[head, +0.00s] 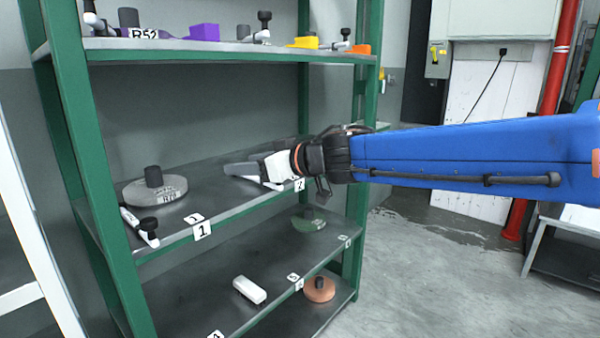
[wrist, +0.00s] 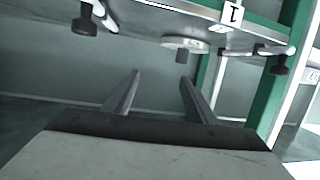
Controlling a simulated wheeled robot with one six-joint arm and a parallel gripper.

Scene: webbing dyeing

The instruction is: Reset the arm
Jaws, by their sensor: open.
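My blue arm reaches in from the right in the head view, and my gripper (head: 240,169) is over the middle shelf (head: 225,205) of the green rack, near label 2. In the wrist view my gripper (wrist: 158,85) shows two dark fingers spread apart with nothing between them. A grey disc with a black knob (head: 155,188) sits on the same shelf to the left of my gripper, apart from it. That disc also shows in the wrist view (wrist: 185,45), beyond the fingertips.
A black-knobbed white tool (head: 145,228) lies by label 1. The upper shelf (head: 215,56) holds purple, yellow and orange blocks. The lower shelf holds a green disc (head: 308,222), an orange disc (head: 318,289) and a white block (head: 249,290).

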